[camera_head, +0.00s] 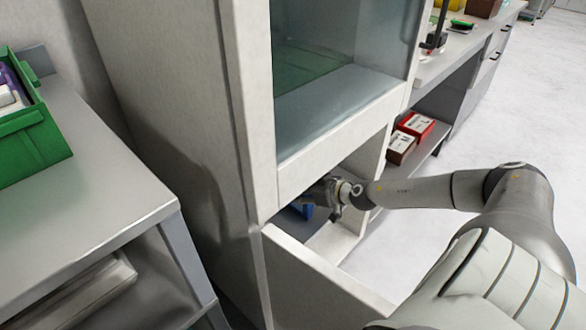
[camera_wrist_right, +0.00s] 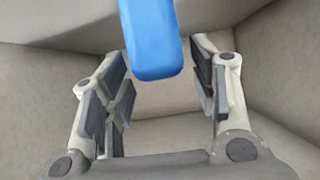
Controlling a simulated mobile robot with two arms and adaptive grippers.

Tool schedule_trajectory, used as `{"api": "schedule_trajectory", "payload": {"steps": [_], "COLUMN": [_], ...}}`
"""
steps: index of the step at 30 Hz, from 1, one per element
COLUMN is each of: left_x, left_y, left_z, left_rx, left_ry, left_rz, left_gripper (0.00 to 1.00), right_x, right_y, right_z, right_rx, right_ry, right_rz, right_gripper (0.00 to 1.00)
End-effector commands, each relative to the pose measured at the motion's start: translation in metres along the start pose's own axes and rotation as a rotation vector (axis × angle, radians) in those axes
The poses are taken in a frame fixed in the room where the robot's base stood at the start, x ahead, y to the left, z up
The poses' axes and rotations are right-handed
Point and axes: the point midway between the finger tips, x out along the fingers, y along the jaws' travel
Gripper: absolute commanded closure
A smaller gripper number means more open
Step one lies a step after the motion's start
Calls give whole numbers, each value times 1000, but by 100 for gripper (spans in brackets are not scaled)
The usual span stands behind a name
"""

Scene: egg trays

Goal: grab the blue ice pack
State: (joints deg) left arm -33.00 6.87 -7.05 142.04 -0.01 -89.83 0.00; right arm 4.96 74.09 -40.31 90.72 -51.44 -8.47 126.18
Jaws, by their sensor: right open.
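The blue ice pack (camera_wrist_right: 151,38) shows at the top of the right wrist view, its lower end reaching down to between the open fingers. In the head view only a small blue part (camera_head: 307,211) shows inside the cabinet's lower compartment, mostly hidden by my gripper and the cabinet wall. My right gripper (camera_head: 322,196) reaches into this compartment. In the right wrist view my right gripper (camera_wrist_right: 160,85) is open, with one finger on each side of the pack's lower end. I see no clear contact. My left gripper is not in view.
The cabinet's pulled-out lower front (camera_head: 318,285) and its side walls enclose my right gripper closely. A green bin (camera_head: 35,135) stands on a grey table (camera_head: 95,215) at the left. Red boxes (camera_head: 412,128) lie on a low shelf behind. The floor at the right is clear.

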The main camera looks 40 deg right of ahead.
Motion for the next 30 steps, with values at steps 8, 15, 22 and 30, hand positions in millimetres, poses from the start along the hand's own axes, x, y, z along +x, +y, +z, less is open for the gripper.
{"api": "schedule_trajectory", "payload": {"steps": [8,15,22,30], "left_x": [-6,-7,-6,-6], "left_y": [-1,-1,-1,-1], "left_z": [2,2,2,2], "left_rx": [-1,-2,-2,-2], "left_ry": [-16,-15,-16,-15], "left_rz": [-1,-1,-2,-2], "left_gripper": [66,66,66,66], "right_x": [24,38,39,39], "right_y": [-4,-4,-4,-4], "right_z": [-3,-2,-1,-1], "right_rx": [0,-1,-1,-1], "right_ry": [3,1,0,0], "right_rz": [1,0,0,0], "right_gripper": [46,46,46,77]}}
